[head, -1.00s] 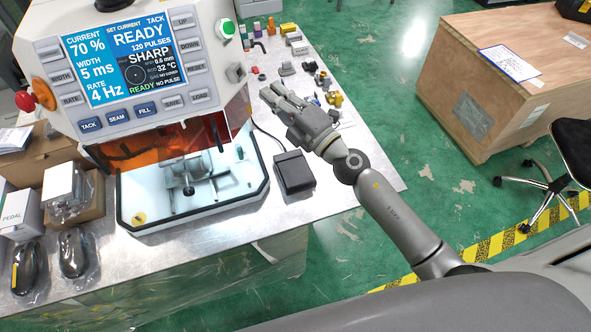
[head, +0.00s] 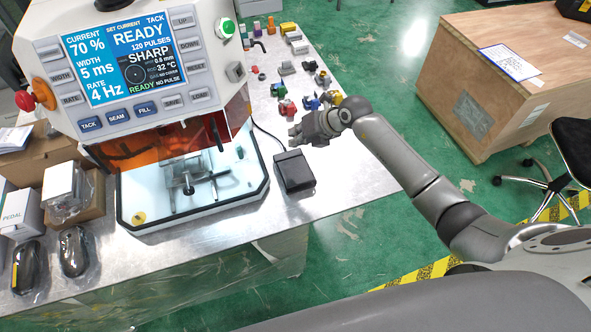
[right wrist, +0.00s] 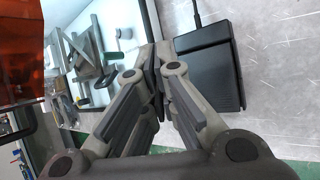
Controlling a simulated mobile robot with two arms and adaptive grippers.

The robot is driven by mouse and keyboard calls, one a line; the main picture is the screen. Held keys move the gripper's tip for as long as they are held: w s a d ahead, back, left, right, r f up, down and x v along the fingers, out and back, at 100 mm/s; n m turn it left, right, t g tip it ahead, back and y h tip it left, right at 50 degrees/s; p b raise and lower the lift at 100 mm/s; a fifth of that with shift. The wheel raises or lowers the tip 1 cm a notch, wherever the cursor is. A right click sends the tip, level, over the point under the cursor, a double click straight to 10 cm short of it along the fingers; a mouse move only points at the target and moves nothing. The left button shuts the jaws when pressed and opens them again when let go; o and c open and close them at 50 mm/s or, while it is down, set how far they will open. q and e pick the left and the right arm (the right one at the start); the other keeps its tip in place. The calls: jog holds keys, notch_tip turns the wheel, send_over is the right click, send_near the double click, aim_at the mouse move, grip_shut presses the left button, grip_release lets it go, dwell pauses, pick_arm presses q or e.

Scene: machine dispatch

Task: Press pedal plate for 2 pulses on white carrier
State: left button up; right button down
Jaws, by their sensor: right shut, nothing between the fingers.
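The black pedal (head: 294,171) lies on the metal table to the right of the welding machine's lit chamber. Its cable runs back from it. In the right wrist view the pedal plate (right wrist: 206,78) shows just right of my fingertips. My right gripper (head: 295,138) is shut and empty, behind the pedal in the head view and apart from it as far as I can tell. In the right wrist view its fingertips (right wrist: 158,62) meet. The machine's screen (head: 120,58) reads READY, SHARP, 120 PULSES. A fixture (head: 188,178) stands in the chamber. I cannot make out a white carrier. My left gripper is not in view.
Several small coloured parts (head: 286,107) lie on the table behind my right gripper. Boxes and two wrapped black items (head: 73,250) sit at the left. A wooden crate (head: 490,80) and a chair (head: 540,180) stand on the green floor. Bare table lies around the pedal.

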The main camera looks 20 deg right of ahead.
jog(key=b, duration=0.6)
send_over(297, 167)
notch_tip(297, 167, down, 8)
jog(key=shift+r, duration=0.25)
jog(key=shift+f+b, duration=0.35)
jog(key=shift+f, duration=0.25)
jog(key=shift+f, duration=0.15)
dwell(0.5)
jog(key=shift+s+f, duration=0.1)
jog(key=shift+f, duration=0.15)
jog(key=shift+s+f+b, duration=0.2)
jog(key=shift+f+b, duration=0.4)
jog(key=shift+f, duration=0.25)
dwell(0.7)
dwell(0.3)
jog(key=shift+w+r+p, duration=0.2)
jog(key=shift+r+p, duration=0.75)
jog(key=shift+r, duration=0.2)
